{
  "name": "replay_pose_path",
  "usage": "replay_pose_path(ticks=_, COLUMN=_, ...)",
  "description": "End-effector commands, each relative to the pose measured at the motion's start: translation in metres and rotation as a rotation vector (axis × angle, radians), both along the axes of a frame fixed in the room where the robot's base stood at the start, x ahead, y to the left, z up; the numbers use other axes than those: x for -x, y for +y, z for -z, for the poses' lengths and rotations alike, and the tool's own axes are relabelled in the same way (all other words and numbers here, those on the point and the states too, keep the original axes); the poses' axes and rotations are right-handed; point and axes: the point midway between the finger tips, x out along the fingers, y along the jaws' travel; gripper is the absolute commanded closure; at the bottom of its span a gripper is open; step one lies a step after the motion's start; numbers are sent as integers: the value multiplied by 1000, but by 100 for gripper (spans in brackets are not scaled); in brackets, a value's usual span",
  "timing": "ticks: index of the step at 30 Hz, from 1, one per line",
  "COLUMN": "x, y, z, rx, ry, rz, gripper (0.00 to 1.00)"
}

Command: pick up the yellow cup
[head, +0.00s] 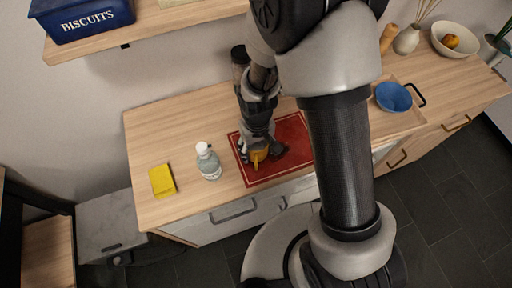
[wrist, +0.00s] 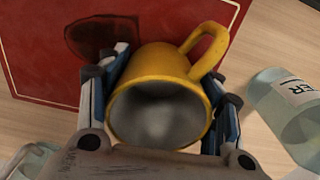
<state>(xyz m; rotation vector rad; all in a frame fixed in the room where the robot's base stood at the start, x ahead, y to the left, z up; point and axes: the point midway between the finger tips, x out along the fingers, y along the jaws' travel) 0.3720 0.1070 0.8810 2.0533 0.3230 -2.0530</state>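The yellow cup (wrist: 162,70) is between the two fingers of my gripper (wrist: 160,95) in the wrist view. Its grey inside faces the camera and its handle points to the upper right. Both fingers lie against the cup's sides, one on each side, with no clear gap. In the head view the yellow cup (head: 259,157) shows partly below my gripper (head: 262,150), over the red mat (head: 293,133). My gripper hides much of it there. I cannot tell whether the cup touches the mat.
A clear bottle with a white cap (head: 208,161) stands left of the mat; it also shows close to the right finger in the wrist view (wrist: 285,110). A yellow block (head: 162,181) lies further left. A blue bowl (head: 393,97) is to the right. A shelf (head: 160,27) hangs above.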

Motion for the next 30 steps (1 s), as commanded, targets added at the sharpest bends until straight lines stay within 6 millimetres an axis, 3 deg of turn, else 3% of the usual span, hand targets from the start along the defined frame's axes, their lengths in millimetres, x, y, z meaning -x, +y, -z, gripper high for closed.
replay_pose_path(ticks=13, x=0, y=0, z=0, rx=0, ry=0, rz=0, gripper=74)
replay_pose_path(ticks=23, x=0, y=0, z=-4, rx=0, ry=-1, rz=0, gripper=74)
replay_pose_path(ticks=30, x=-1, y=0, z=-35, rx=-1, ry=-4, rz=0, gripper=74)
